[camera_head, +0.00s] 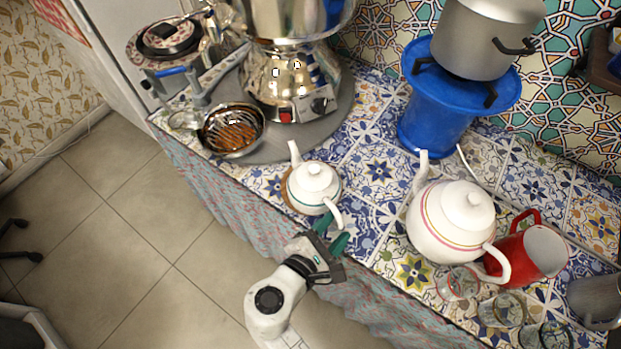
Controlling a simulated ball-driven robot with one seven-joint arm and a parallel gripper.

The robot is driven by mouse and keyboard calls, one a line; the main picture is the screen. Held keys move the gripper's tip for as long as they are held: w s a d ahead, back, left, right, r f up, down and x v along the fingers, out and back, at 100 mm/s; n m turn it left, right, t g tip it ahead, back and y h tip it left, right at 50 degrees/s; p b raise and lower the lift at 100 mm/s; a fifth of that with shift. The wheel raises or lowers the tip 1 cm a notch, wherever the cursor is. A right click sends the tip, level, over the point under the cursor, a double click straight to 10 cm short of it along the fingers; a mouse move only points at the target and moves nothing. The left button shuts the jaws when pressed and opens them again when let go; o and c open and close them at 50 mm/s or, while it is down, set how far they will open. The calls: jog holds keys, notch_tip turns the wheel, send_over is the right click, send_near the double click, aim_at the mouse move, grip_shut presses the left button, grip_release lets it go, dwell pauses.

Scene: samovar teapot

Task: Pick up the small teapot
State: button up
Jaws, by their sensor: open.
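The small teapot (312,186) is white with a teal band and a white lid. It stands upright on the tiled counter, partly over a brown round coaster (286,190). Its spout points to the upper left and its handle to the lower right, towards my gripper. My gripper (330,233) has green fingers and is at the counter's front edge, just below the handle. It is open, with the fingers close to the handle; I cannot tell whether they touch it or sit around it.
A larger white teapot (446,220) stands to the right, with a red pitcher (528,252) and several glasses (500,309). A samovar (291,78) on a grey tray (345,105) stands behind, with a strainer bowl (233,130) at left. A blue stand (435,121) holds a pot (483,42).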

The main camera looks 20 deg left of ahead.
jog(key=shift+x, duration=1.05)
grip_shut()
